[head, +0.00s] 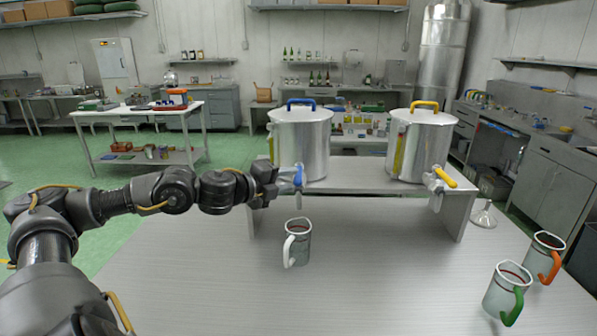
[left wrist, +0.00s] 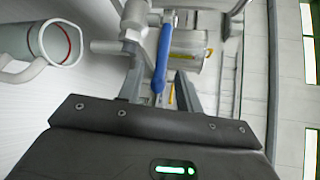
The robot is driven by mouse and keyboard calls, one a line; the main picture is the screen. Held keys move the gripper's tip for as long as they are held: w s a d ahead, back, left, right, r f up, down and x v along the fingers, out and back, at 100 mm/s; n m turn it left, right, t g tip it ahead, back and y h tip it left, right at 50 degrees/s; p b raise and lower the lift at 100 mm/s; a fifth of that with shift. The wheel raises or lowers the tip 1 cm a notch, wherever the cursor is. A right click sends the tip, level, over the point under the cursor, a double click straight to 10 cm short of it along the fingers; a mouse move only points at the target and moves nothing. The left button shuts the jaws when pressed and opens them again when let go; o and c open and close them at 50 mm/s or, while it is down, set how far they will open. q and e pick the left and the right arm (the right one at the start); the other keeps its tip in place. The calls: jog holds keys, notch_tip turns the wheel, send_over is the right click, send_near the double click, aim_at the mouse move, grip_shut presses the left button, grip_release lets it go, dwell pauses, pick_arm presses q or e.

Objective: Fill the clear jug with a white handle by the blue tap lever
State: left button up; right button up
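The clear jug with a white handle (head: 299,246) stands upright on the table, below the tap of the left steel tank (head: 305,140). It also shows in the left wrist view (left wrist: 50,38), with a red line near its rim; I see no liquid in it. The blue tap lever (head: 298,176) shows in the left wrist view (left wrist: 163,58) too, its end between my finger lines. My left gripper (head: 272,184) is at the tap, its two fingers (left wrist: 160,88) apart on either side of the lever's end. I cannot tell whether a finger touches it. My right gripper is not in view.
A second steel tank (head: 421,145) with a yellow tap lever (head: 446,177) stands to the right on the same raised stand (head: 362,177). Jugs with a green handle (head: 506,290) and an orange handle (head: 544,257) stand at the right. The table's front middle is clear.

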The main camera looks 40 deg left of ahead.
aim_at(299, 176)
pick_arm(q)
jog(key=shift+w+d+r+p, duration=0.1)
jog(key=shift+w+d+p, duration=0.2)
jog(key=shift+w+p, duration=0.35)
jog(key=shift+f+p+x, duration=0.25)
jog(key=shift+p+x, duration=0.25)
jog(key=shift+x, duration=1)
grip_shut()
